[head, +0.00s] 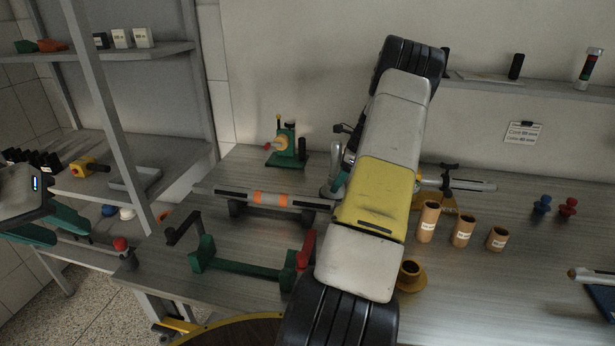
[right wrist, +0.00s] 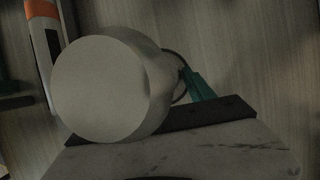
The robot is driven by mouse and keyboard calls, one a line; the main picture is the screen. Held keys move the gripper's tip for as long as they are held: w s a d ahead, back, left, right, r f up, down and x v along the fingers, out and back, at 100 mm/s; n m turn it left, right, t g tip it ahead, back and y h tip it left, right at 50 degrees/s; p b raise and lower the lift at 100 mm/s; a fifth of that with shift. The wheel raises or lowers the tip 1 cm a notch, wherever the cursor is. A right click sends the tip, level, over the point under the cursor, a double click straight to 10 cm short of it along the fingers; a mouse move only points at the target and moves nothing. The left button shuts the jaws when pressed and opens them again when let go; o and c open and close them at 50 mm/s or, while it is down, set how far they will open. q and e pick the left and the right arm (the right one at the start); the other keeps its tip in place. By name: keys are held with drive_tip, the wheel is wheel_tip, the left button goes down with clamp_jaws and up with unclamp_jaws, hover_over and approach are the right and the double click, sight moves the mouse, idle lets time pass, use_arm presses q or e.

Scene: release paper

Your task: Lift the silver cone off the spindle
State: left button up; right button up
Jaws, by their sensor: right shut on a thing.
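The silver cone (head: 337,171) shows in the head view just left of my right forearm, which hides part of it. In the right wrist view the cone (right wrist: 100,90) is large, with its round pale end facing the camera. My right gripper is shut on the cone; a teal finger (right wrist: 201,88) shows beside it, and in the head view my arm mostly hides this gripper. I cannot make out the spindle or whether the cone touches it. My left gripper (head: 48,226) is open and empty at the left edge, far from the cone.
A grey roller with orange bands (head: 270,198) lies left of the cone. A green stand (head: 287,146) is behind it, and a green crank frame (head: 245,268) in front. Brown tubes (head: 463,231) stand right of my arm. Shelves (head: 110,54) rise at left.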

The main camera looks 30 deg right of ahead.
sight(339, 142)
drive_tip(key=shift+r, duration=0.25)
clamp_jaws()
drive_tip(key=shift+r, duration=3.3)
drive_tip(key=shift+r, duration=3.5)
drive_tip(key=shift+r, duration=0.1)
drive_tip(key=shift+r, duration=3.4)
drive_tip(key=shift+r, duration=0.75)
